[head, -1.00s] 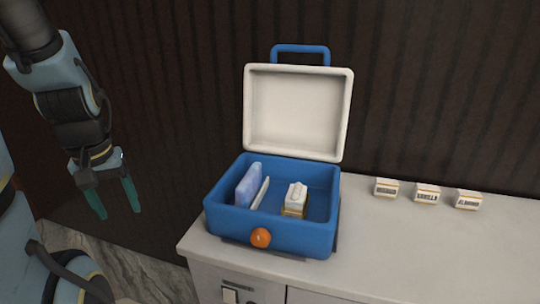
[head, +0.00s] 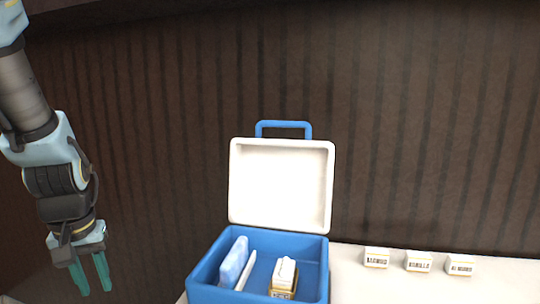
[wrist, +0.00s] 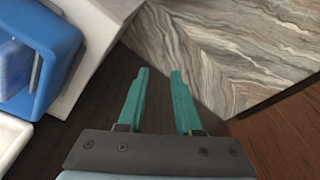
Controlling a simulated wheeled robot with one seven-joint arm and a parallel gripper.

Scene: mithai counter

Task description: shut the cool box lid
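The cool box (head: 212,273) is a blue tub on the white counter. Its lid (head: 281,184) stands open and upright at the back, with the white inner side facing me and a blue handle (head: 284,127) on top. Inside are a pale blue slab, a thin white piece and a small box. My gripper (head: 92,284) hangs to the left of the cool box, apart from it, with its teal fingers pointing down. In the wrist view my gripper (wrist: 158,75) is open with nothing between the fingers, and part of the blue tub (wrist: 62,38) shows at upper left.
Three small labelled boxes stand in a row on the counter (head: 345,287) to the right: one at left (head: 377,258), one in the middle (head: 419,261), one at right (head: 461,266). A dark ribbed wall (head: 430,130) rises behind. A marble-patterned surface (wrist: 225,45) shows in the wrist view.

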